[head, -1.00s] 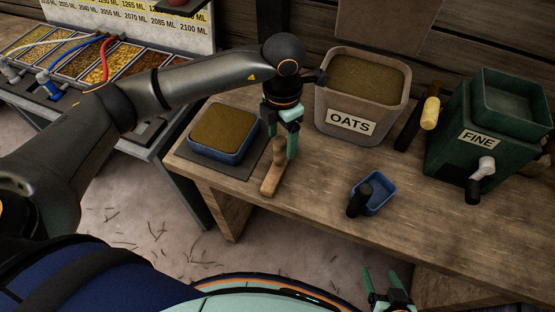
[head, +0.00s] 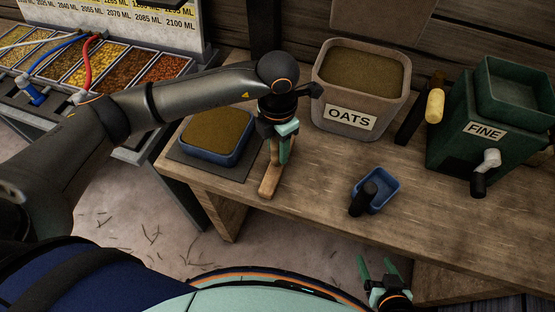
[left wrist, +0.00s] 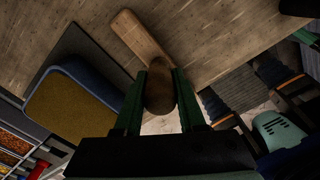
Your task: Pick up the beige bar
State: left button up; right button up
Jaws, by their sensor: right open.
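The beige bar (head: 269,180) is a light wooden bar with a rounded upright handle, lying on the bench beside a dark mat. In the left wrist view the flat bar (left wrist: 140,38) extends beyond the fingers. Its browner handle (left wrist: 160,94) stands between them. My left gripper (head: 284,151) is down at the handle, one finger on each side. The fingers are very close to the handle, but I cannot tell whether they grip it. The bar rests on the bench. My right gripper (head: 377,268) is open and empty at the bench's front edge.
A blue tray of brown feed (head: 217,134) sits left of the bar. The OATS bin (head: 348,118) stands behind. A small blue scoop (head: 380,190) with a dark handle and the green FINE mill (head: 485,148) are to the right. Bench space right of the bar is clear.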

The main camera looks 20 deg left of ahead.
pick_arm(q)
grip_shut()
jog(key=shift+r, duration=0.1)
dwell(0.4)
jog(key=shift+w+r, duration=0.1)
jog(key=shift+r, duration=0.45)
jog(key=s+d+r+b, duration=0.1)
jog(key=s+r, duration=1)
jog(key=s, duration=0.3)
jog(key=shift+d+r, duration=0.25)
jog(key=shift+r, duration=0.1)
